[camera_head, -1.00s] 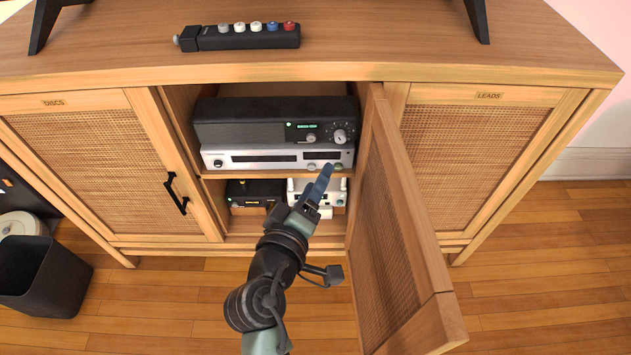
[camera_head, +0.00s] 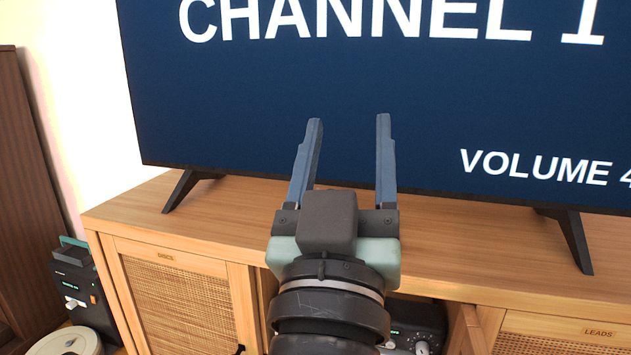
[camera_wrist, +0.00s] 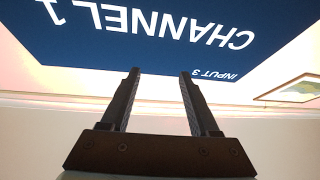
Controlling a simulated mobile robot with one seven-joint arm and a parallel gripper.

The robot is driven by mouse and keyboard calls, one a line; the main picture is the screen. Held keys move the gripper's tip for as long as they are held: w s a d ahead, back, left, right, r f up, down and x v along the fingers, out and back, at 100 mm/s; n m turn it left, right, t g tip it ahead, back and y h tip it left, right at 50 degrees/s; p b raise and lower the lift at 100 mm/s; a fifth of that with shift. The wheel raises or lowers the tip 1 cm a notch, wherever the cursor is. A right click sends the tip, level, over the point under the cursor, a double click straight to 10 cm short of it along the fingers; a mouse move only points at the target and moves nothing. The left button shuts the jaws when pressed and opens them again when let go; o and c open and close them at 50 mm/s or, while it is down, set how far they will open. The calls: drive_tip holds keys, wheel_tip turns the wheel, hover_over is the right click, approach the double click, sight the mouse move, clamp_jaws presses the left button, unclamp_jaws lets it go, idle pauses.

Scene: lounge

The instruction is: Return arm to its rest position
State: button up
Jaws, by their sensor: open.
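My gripper (camera_head: 346,160) is raised in front of the TV screen in the head view, above the cabinet top as seen there. Its two blue-grey fingers point up and stand wide apart with nothing between them. The fingers also show in the wrist view (camera_wrist: 160,95), dark and parallel, again with nothing between them. My arm's wrist covers part of the cabinet's open middle bay.
The TV (camera_head: 370,95) reads CHANNEL 1 and VOLUME 4; it stands on the wooden cabinet (camera_head: 140,212). A black receiver (camera_head: 418,335) shows in the middle bay, beside the open door's edge (camera_head: 465,330). A dark device (camera_head: 80,285) stands at left on the floor side.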

drive_tip(key=s+a+r+t+y, duration=0.3)
drive_tip(key=s+r+t+y, duration=0.1)
drive_tip(key=s+r, duration=0.6)
wheel_tip(320, 180, up, 38)
drive_tip(key=w+p, duration=0.2)
drive_tip(key=p, duration=3.6)
drive_tip(key=shift+d, duration=0.1)
